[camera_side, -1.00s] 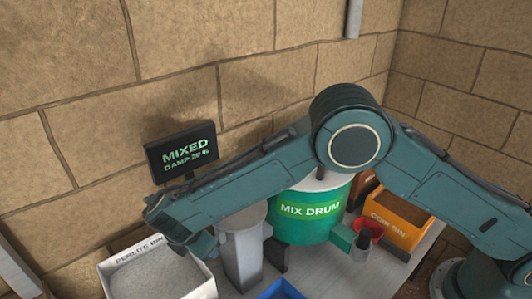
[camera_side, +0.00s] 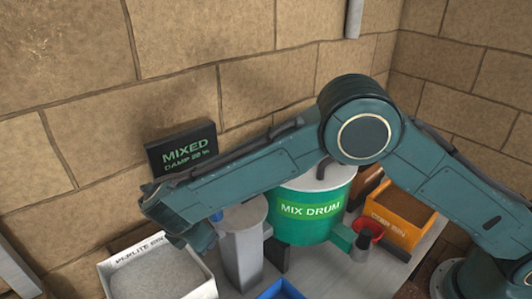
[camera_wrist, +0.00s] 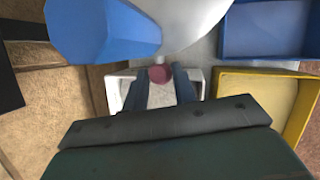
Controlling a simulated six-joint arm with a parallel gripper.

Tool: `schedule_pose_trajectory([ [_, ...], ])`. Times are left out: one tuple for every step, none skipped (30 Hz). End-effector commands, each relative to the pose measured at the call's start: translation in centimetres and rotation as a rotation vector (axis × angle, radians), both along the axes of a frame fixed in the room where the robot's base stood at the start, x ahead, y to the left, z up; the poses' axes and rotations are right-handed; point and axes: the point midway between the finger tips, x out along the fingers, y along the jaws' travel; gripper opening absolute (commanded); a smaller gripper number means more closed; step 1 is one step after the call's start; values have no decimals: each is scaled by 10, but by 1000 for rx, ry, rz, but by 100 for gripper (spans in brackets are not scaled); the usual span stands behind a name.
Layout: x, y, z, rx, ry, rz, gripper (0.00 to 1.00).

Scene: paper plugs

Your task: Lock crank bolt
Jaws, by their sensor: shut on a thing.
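In the wrist view, the two dark fingers of my gripper (camera_wrist: 159,82) are shut on a dark red round knob (camera_wrist: 159,73). A short pale stem shows just above the knob. I cannot tell from these views whether the knob belongs to the crank bolt. In the side view my wrist hangs beside a grey column (camera_side: 241,255), and the fingertips are hidden there. The green drum (camera_side: 309,225) labelled MIX DRUM stands to the right of the column.
A white perlite bin (camera_side: 207,291) stands front left, an orange coir bin (camera_side: 397,236) at right. A blue tray (camera_side: 270,290) is at the front edge; a yellow tray (camera_wrist: 225,83) shows in the wrist view. A screen (camera_side: 182,150) reads MIXED, damp about 28 %.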

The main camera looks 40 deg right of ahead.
Motion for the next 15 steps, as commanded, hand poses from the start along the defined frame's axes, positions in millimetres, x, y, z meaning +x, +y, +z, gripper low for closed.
schedule_pose_trajectory([
  [1, 1, 6, 4, -7, -6, 0],
  [1, 1, 6, 5, -8, -7, 0],
  [1, 1, 7, 5, -9, -7, 0],
  [1, 1, 7, 5, -9, -7, 31],
  [1, 1, 7, 5, -9, -7, 37],
  [1, 1, 7, 5, -9, -6, 44],
  [1, 1, 7, 5, -8, -7, 48],
  [1, 1, 6, 5, -8, -7, 48],
  [1, 1, 6, 5, -7, -6, 48],
  [1, 1, 6, 5, -7, -6, 48],
  [1, 1, 5, 5, -7, -6, 48],
  [1, 1, 5, 3, -6, -6, 48],
  [1, 1, 5, 3, -6, -6, 48],
  [1, 1, 5, 3, -6, -6, 48],
  [1, 1, 5, 3, -6, -6, 48],
])
